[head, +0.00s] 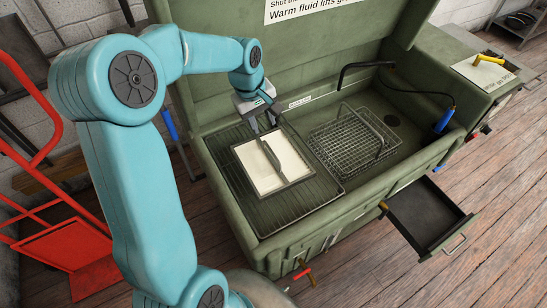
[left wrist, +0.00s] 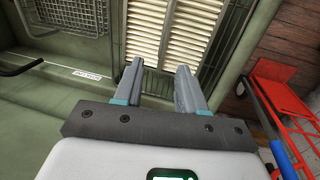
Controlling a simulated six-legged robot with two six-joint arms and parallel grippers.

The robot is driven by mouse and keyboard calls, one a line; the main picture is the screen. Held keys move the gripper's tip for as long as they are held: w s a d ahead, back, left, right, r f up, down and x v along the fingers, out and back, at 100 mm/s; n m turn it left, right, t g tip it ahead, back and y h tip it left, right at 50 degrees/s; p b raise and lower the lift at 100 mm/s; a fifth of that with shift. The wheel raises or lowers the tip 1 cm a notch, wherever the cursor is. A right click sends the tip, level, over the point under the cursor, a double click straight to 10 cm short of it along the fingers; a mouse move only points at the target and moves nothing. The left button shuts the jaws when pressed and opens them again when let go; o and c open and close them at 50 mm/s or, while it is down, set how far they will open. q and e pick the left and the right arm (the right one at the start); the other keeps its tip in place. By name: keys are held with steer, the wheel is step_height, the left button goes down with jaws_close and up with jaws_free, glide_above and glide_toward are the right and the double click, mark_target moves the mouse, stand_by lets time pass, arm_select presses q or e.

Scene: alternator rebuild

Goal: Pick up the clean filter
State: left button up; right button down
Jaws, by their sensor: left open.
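The clean filter (head: 252,163) is a cream pleated panel in a dark rectangular frame with a raised bar along its middle. It lies on the ribbed left side of the green wash tank. Its pleats also show in the left wrist view (left wrist: 157,30), beyond the fingers. My left gripper (head: 264,125) is above the filter's far end, pointing down. In the left wrist view, its two fingers (left wrist: 160,68) are apart with nothing between them. I cannot tell how close the fingertips are to the bar. My right gripper is not in view.
A wire basket (head: 345,147) with a raised handle stands in the tank to the right of the filter. A black spout (head: 366,66) and a blue-handled brush (head: 444,120) are farther right. An open drawer (head: 425,215) juts from the tank front. A red hand truck (head: 60,240) stands left.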

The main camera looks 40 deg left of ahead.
arm_select(q)
glide_above(270, 150)
steer(key=s, duration=0.1)
step_height(270, 150, down, 4)
steer(key=f, duration=0.2)
steer(key=f+p, duration=0.1)
steer(key=f, duration=0.1)
steer(key=f+p, duration=0.1)
steer(key=f, duration=0.1)
steer(key=shift+w+a+f, duration=0.1)
steer(key=shift+w+f, duration=0.05)
steer(key=shift+w, duration=0.15)
steer(key=shift+w+f, duration=0.15)
steer(key=shift+f, duration=0.05)
steer(key=shift+r, duration=0.1)
steer(key=c, duration=0.5)
jaws_close()
